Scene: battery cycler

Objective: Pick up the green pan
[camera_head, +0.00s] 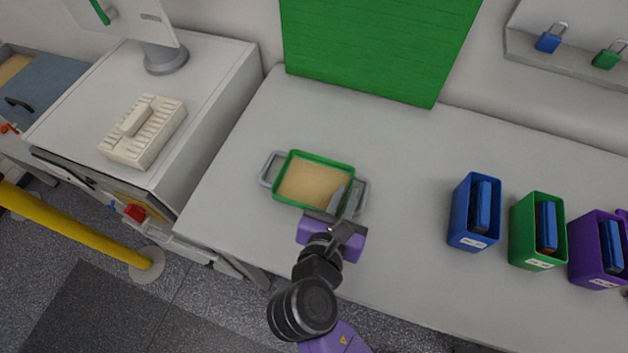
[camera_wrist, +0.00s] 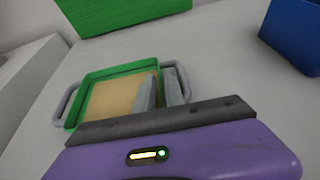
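The green pan (camera_head: 297,203) sits on the white bench, a shallow green-rimmed tray with a tan inside and grey handles at its left and right. My gripper (camera_head: 347,197) is at the pan's right side. In the wrist view the pan (camera_wrist: 106,73) is left of centre. One grey finger reaches over the inside of the pan. The other finger is outside the right rim, by the right handle (camera_wrist: 182,80), and blends with it. Whether the fingers press on the rim cannot be told. My purple gripper body hides the pan's near right corner.
Blue (camera_head: 460,212), green (camera_head: 555,235) and purple (camera_head: 590,250) bins stand at the right of the bench. A green panel (camera_head: 375,45) stands behind. A white cabinet with a beige keyboard-like rack (camera_head: 143,130) is at left. The bench between pan and bins is clear.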

